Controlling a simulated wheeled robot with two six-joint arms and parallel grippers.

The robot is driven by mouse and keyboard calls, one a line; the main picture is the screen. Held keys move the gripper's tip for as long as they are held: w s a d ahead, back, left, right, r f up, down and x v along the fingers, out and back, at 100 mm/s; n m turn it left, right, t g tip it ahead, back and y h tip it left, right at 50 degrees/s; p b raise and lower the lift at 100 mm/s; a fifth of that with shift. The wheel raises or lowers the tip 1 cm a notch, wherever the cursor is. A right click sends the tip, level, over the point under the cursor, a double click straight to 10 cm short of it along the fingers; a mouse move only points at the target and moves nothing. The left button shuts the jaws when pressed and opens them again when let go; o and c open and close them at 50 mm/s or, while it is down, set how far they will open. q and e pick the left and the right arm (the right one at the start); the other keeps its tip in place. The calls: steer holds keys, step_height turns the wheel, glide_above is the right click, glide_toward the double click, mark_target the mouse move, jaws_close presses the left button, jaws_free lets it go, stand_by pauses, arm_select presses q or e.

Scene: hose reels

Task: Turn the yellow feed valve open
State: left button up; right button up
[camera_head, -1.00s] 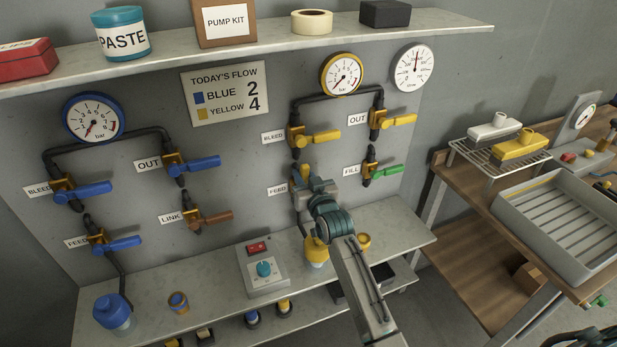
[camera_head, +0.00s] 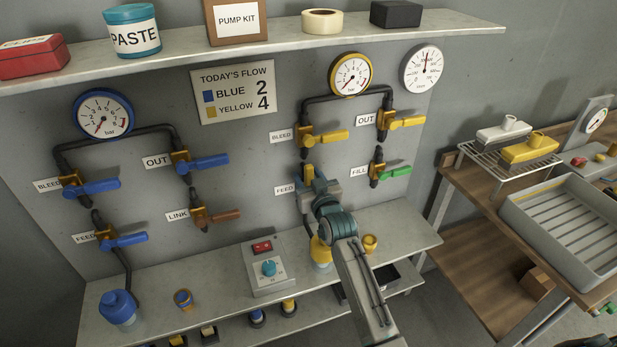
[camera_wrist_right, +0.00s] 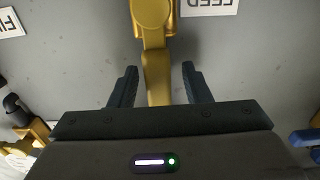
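The yellow feed valve (camera_head: 307,173) is on the right-hand pipe set beside its FEED label, partly hidden behind my right gripper (camera_head: 318,186). In the right wrist view, its yellow handle (camera_wrist_right: 157,72) runs from the valve body down between the two fingers. My right gripper (camera_wrist_right: 160,86) is open around the handle, with a gap visible on each side. The handle's near end is hidden by the gripper body. The upside-down FEED label (camera_wrist_right: 208,4) shows beside the valve. My left gripper is not in view.
A yellow bleed valve (camera_head: 325,136) sits above, a yellow out valve (camera_head: 402,123) above right, and a green fill valve (camera_head: 393,172) to the right. A yellow bottle (camera_head: 320,252) and a control box (camera_head: 268,268) stand on the shelf (camera_head: 215,285) below.

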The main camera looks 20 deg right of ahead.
steer(key=s+b, duration=0.2)
steer(key=s, duration=0.8)
steer(key=shift+s+d+b, duration=0.15)
steer(key=shift+s+b, duration=0.2)
steer(key=shift+s, duration=0.05)
